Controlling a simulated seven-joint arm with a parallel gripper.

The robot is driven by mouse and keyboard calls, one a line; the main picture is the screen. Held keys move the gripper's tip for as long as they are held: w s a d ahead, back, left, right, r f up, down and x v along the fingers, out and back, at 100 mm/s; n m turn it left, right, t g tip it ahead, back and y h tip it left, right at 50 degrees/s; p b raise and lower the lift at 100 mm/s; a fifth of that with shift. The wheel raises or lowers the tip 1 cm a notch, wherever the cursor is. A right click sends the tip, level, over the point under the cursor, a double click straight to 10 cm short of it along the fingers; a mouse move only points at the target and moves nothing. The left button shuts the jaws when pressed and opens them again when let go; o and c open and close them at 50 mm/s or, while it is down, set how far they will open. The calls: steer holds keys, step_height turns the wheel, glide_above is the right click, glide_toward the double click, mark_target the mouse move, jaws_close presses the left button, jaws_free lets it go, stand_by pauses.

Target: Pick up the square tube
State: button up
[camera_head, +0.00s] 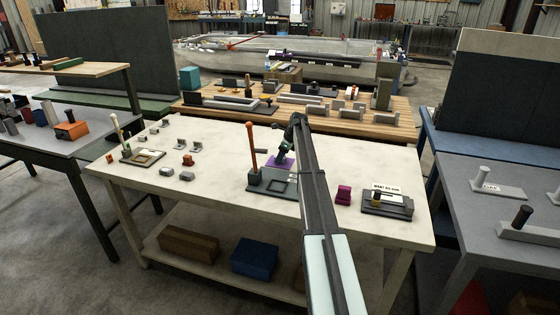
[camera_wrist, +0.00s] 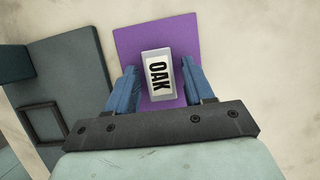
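A pale upright piece with a label reading "OAK" (camera_wrist: 158,76) stands on a purple square mat (camera_wrist: 190,30) in the wrist view. I see it from above and cannot tell for sure whether it is the square tube. My gripper (camera_wrist: 160,72) has its two blue fingers on either side of this piece, with narrow gaps showing. The gripper is open and points down at it. In the head view my gripper (camera_head: 285,150) is over the purple mat (camera_head: 279,162) on the white table. My arm hides part of that area and the piece there.
A grey base (camera_head: 268,184) with an upright orange rod (camera_head: 252,143) stands left of the mat. Several small grey blocks (camera_head: 167,172) lie at left. The front table area is clear.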

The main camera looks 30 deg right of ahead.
steer(key=c, duration=0.9)
